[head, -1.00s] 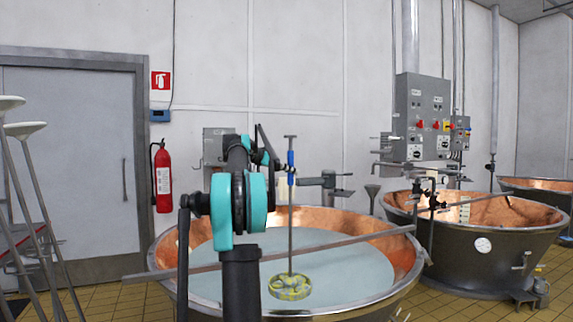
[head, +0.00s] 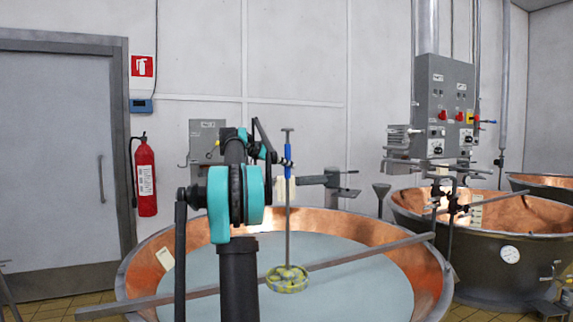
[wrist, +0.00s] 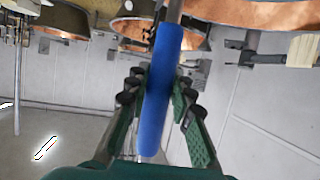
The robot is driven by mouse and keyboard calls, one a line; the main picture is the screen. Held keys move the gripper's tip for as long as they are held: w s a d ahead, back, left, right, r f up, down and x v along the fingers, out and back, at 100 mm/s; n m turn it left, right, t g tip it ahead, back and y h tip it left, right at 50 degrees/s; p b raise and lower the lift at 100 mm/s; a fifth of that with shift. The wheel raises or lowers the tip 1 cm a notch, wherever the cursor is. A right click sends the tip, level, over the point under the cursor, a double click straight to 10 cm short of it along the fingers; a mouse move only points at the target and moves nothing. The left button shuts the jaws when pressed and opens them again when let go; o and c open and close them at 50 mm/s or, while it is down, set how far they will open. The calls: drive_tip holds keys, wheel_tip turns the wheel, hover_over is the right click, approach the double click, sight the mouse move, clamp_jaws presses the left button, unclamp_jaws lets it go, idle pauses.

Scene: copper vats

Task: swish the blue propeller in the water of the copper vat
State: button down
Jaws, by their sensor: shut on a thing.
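The propeller is a thin upright grey rod with a blue grip (head: 288,153) near its top and a round yellowish head (head: 287,279) at its bottom. My gripper (head: 277,156) is shut on the blue grip; in the wrist view the fingers (wrist: 160,95) close on both sides of the blue sleeve (wrist: 161,85). The copper vat (head: 428,272) stands in front of me, full of pale grey-blue water (head: 350,290). The head shows over the water inside the rim; I cannot tell whether it touches the surface. My arm hides part of the vat.
A long metal bar (head: 385,248) lies across the vat, close to the propeller head. A second copper vat (head: 475,265) stands at the right, under a grey control box (head: 443,105). A fire extinguisher (head: 146,178) and a grey door (head: 60,170) are at the left.

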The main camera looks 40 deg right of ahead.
drive_tip(key=shift+w+d, duration=0.1)
drive_tip(key=shift+w, duration=0.05)
drive_tip(key=shift+f, duration=0.3)
wheel_tip(320, 180, down, 37)
idle(0.9)
drive_tip(key=shift+d, duration=0.1)
drive_tip(key=s+d, duration=0.4)
drive_tip(key=d, duration=0.1)
drive_tip(key=shift+d, duration=0.25)
idle(0.4)
